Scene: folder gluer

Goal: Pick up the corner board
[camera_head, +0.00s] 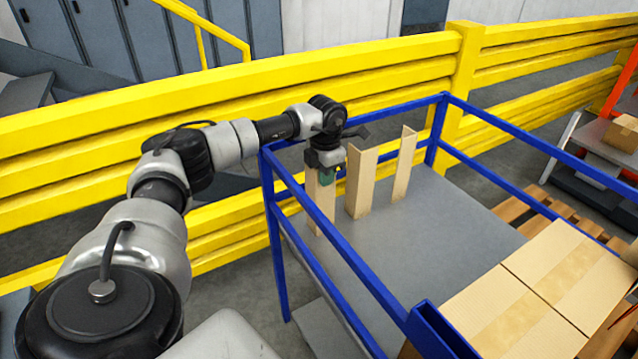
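Three tan cardboard corner boards stand upright on a grey platform (440,220) inside a blue rail frame. The left corner board (319,206) is directly under my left gripper (325,178), which points down at its top end. The gripper hides that top end, and I cannot tell whether the fingers are closed on it. The middle corner board (360,183) and the right corner board (404,166) stand to the right, apart from the gripper. My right gripper is not in view.
Blue rails (345,262) border the platform, and my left arm reaches over the left one. A yellow barrier (90,130) runs behind. Cardboard boxes (545,290) fill the lower right, near a wooden pallet (515,207). The platform's middle is clear.

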